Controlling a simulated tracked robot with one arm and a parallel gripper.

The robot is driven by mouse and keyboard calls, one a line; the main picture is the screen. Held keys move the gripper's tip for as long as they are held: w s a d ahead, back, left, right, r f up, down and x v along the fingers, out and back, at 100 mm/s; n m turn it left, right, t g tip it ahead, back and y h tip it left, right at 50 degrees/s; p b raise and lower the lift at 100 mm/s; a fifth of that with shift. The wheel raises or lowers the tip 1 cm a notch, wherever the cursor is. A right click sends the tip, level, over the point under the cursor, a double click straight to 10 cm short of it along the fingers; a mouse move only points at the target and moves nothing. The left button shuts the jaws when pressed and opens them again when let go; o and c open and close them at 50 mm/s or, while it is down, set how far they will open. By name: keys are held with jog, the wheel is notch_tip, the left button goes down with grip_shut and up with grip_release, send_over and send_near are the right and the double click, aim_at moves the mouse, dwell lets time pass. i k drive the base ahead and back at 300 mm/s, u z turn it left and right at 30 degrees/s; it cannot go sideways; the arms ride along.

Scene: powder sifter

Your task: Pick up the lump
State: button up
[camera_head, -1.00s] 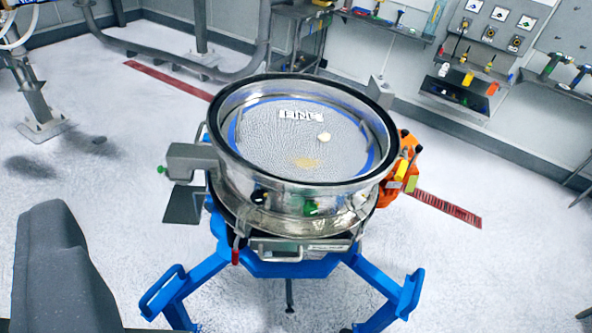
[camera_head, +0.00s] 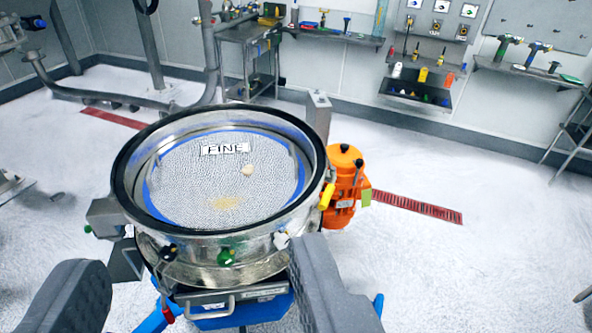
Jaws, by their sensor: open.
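A small pale beige lump (camera_head: 247,169) lies on the mesh screen inside the round metal sifter (camera_head: 222,258), right of the screen's middle. The screen has a blue ring around its edge and a label reading "FINE" (camera_head: 225,149) behind the lump. A faint patch of tan powder (camera_head: 226,203) lies on the mesh in front of the lump. My gripper (camera_head: 190,285) shows at the bottom, its two dark grey fingers wide apart. It is open and empty, on the near side of the sifter and apart from the lump.
The sifter's raised black-edged rim (camera_head: 135,131) surrounds the screen. An orange motor (camera_head: 343,185) stands at its right side, and a grey post (camera_head: 319,117) rises behind the rim. Shelves with tools (camera_head: 420,88) line the back wall.

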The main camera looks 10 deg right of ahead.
aim_at(249, 169)
jog(key=u, duration=0.05)
jog(key=k, duration=0.55)
jog(key=z, duration=0.2)
jog(key=i, duration=1.6)
jog(key=u, duration=0.6)
